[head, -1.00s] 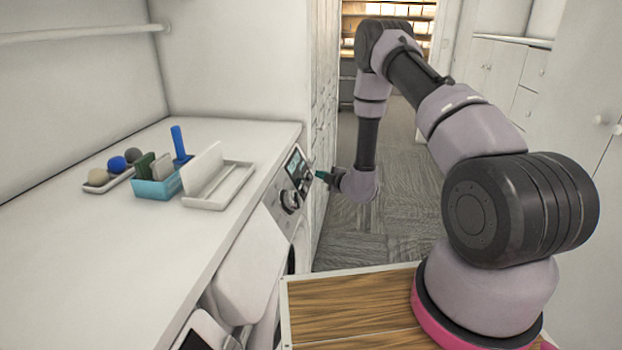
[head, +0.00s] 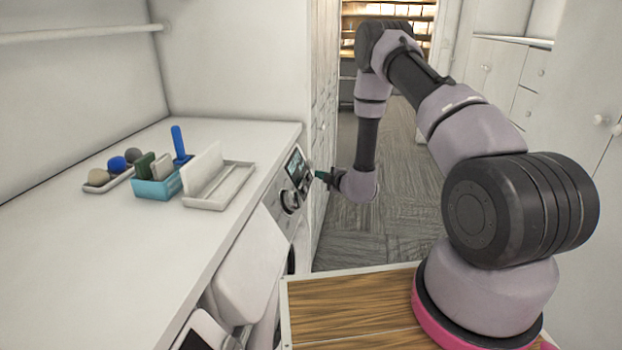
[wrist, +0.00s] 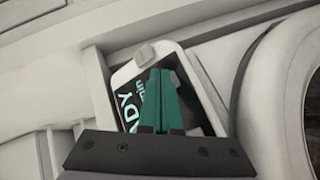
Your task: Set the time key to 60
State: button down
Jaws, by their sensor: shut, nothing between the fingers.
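The washing machine's control panel (head: 296,166) is on the machine's front, with a dark display and a round dial (head: 290,201) below it. In the wrist view, the display (wrist: 128,100) is white-framed and dark, with sideways lettering ending in "ADY" and "in". A small grey block (wrist: 145,54) sits at the frame's upper edge. I cannot tell which key is the time key, nor its setting. My gripper (head: 319,174) is at the panel's right side. Its teal fingers (wrist: 161,72) are shut and empty, covering the panel's middle; whether they touch it is unclear.
The white counter (head: 90,240) above the machine holds a blue bin (head: 155,188) of sponges, a white tray (head: 225,190) and a small tray of balls (head: 97,177). A round door rim (wrist: 265,90) is at the right in the wrist view. The carpeted aisle (head: 400,240) is clear.

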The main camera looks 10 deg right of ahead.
jog(key=shift+w+a+f, duration=0.1)
jog(key=shift+a+f, duration=0.05)
jog(key=shift+a, duration=0.15)
jog(key=shift+w+a+f, duration=0.1)
jog(key=shift+a+f, duration=0.05)
jog(key=shift+a, duration=0.15)
dwell(0.7)
dwell(0.3)
jog(key=shift+s+d+r, duration=0.2)
jog(key=shift+d+r, duration=0.15)
jog(key=shift+d, duration=0.25)
jog(key=shift+s+d+r, duration=0.25)
jog(key=shift+d+r, duration=0.15)
jog(key=shift+d, duration=0.3)
jog(key=shift+s+d+r, duration=0.2)
jog(key=shift+d+r, duration=0.15)
jog(key=shift+d, duration=0.4)
jog(key=shift+s+d+r, duration=0.25)
jog(key=shift+d+r, duration=0.15)
jog(key=shift+d, duration=0.3)
